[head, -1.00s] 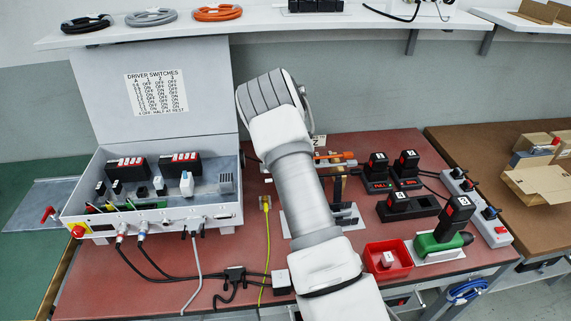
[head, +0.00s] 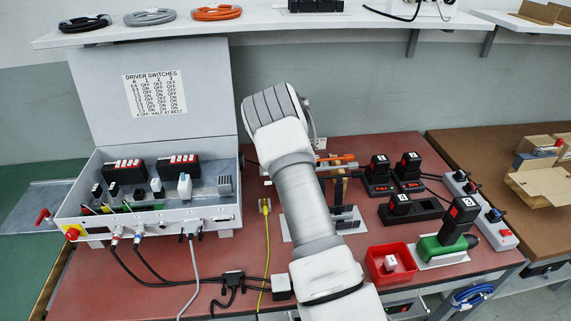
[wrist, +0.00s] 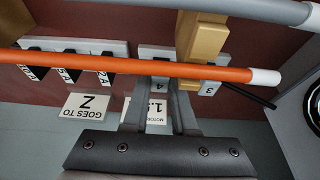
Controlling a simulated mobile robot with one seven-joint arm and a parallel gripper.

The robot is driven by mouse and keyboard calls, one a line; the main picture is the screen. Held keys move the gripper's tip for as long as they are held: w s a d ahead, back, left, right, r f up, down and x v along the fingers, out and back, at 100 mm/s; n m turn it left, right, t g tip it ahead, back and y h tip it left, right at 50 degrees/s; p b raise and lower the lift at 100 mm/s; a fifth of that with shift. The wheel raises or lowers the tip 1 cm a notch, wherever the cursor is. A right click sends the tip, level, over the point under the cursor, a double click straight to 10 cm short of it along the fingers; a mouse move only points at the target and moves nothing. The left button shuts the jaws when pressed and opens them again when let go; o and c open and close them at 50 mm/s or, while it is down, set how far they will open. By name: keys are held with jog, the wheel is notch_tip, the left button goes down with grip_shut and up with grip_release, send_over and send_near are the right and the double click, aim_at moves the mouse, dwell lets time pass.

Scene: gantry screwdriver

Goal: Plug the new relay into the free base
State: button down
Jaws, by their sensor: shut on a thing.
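The open control box (head: 222,215) stands at the left of the table. Inside it is a row of small black and white plug-in parts, including a white one (head: 185,186) taller than its neighbours. I cannot tell which socket is the free base. My gripper is hidden behind my arm in the head view. In the wrist view my gripper (wrist: 160,92) points at a white strip, its fingers shut on a small block marked 4 (wrist: 158,83). I cannot tell whether this block is the new relay. An orange rod (wrist: 110,66) crosses in front of the block.
In the wrist view a fuse rack (wrist: 120,49) is at left, beside a brass-coloured post (wrist: 203,38). A red bin (head: 376,276) holds a small white block (head: 390,263). Chargers and a green-based driver (head: 443,248) stand at right. Cables cross the table front.

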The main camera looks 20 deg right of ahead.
jog(key=shift+r, duration=0.3)
dwell(0.6)
jog(key=shift+r+p, duration=0.8)
jog(key=shift+r, duration=0.85)
